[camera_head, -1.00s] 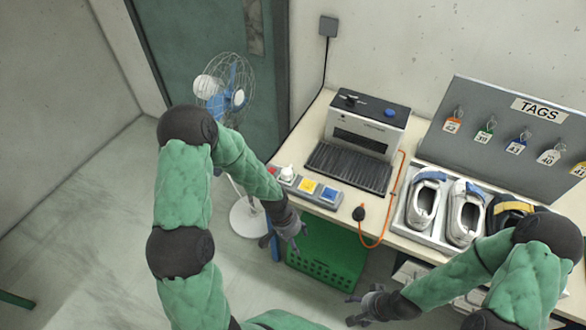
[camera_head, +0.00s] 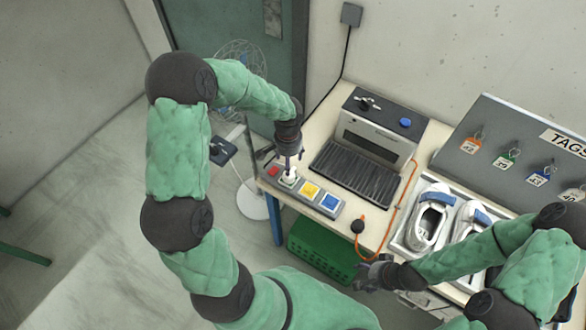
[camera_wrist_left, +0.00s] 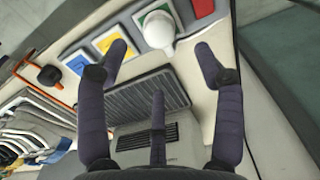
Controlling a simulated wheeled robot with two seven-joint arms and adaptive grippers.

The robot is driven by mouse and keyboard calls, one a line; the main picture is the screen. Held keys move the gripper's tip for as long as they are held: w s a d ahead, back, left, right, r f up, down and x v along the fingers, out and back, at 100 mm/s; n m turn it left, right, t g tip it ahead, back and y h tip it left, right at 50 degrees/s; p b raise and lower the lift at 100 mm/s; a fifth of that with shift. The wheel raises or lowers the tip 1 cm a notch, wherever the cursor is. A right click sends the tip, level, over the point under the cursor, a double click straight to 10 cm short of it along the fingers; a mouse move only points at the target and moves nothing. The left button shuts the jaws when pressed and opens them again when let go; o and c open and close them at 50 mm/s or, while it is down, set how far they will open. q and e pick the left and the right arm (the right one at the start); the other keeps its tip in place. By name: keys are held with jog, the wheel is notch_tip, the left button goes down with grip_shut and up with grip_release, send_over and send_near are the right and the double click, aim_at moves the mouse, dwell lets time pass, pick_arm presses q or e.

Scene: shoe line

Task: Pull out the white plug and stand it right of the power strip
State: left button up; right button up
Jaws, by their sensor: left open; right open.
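The white plug (camera_head: 289,178) sits upright on the power strip (camera_head: 326,213) at the table's left end, between the red switch and the yellow socket. In the left wrist view the white plug (camera_wrist_left: 159,31) lies just beyond my open fingers, roughly midway between them. My left gripper (camera_head: 289,165) is right above the plug, pointing down and open; whether a finger touches it I cannot tell. It also shows in the left wrist view (camera_wrist_left: 160,48). My right gripper (camera_head: 366,271) is open and empty in front of the table's front edge.
A machine with a black ribbed bed (camera_head: 357,172) stands right of the strip. A black plug on an orange cord (camera_head: 358,226) lies by the strip's right end. A tray with white shoes (camera_head: 430,215) is farther right. A green crate (camera_head: 322,252) is below the table.

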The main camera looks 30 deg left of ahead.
pick_arm(q)
jog(key=shift+s, duration=0.1)
jog(key=shift+f, duration=0.1)
notch_tip(320, 180, down, 8)
jog(key=b, duration=0.5)
jog(key=shift+r+b, duration=0.2)
jog(key=shift+b, duration=0.2)
jog(key=shift+f+b, duration=0.55)
jog(key=shift+f, duration=0.1)
dwell(0.5)
grip_shut()
dwell(0.3)
jog(key=shift+r, duration=0.15)
